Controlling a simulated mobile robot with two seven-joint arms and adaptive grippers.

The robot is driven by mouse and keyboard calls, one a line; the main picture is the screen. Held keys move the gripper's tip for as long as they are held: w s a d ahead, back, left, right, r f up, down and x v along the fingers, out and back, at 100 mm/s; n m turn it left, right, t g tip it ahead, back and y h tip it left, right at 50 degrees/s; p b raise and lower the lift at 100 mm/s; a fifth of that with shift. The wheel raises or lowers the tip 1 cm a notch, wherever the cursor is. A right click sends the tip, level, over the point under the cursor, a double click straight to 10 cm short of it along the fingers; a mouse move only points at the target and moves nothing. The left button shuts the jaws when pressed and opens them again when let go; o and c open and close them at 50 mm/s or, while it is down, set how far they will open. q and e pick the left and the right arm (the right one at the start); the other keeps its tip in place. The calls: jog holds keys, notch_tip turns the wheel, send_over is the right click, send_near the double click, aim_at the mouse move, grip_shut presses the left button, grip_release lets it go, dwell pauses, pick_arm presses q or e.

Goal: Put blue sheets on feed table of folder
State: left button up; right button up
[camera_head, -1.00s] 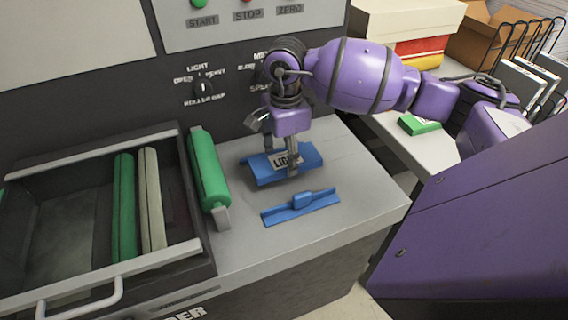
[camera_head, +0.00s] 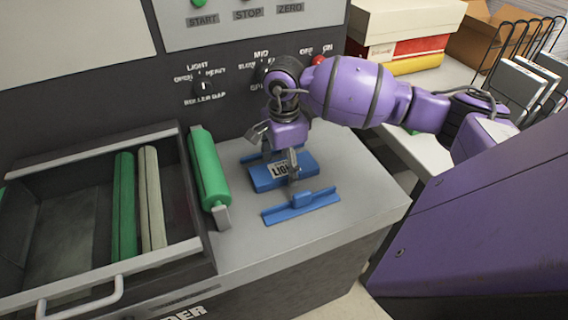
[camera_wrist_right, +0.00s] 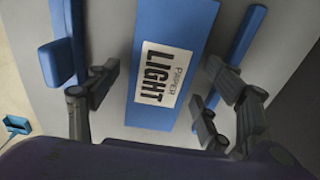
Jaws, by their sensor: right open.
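The blue sheets (camera_head: 267,182), a flat stack with a white "LIGHT" paper label, lie on the grey feed table (camera_head: 350,180) between two blue guides. The front guide (camera_head: 318,201) is clear; the back one is mostly hidden by my right gripper. My right gripper (camera_head: 282,168) is open just above the stack, one finger on each side. In the right wrist view the sheets (camera_wrist_right: 168,108) lie between the spread fingers (camera_wrist_right: 152,108), with gaps on both sides. My left gripper is not in view.
A green roller (camera_head: 209,170) stands along the feed table's left side, by an open tray (camera_head: 110,268) with more rollers. The control panel (camera_head: 225,60) rises behind. A side table (camera_head: 425,150) at right holds boxes and a wire rack (camera_head: 520,70).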

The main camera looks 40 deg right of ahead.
aim_at(284, 167)
jog(key=shift+r, duration=0.1)
notch_tip(284, 167, up, 12)
dwell(0.5)
jog(key=shift+r, duration=0.1)
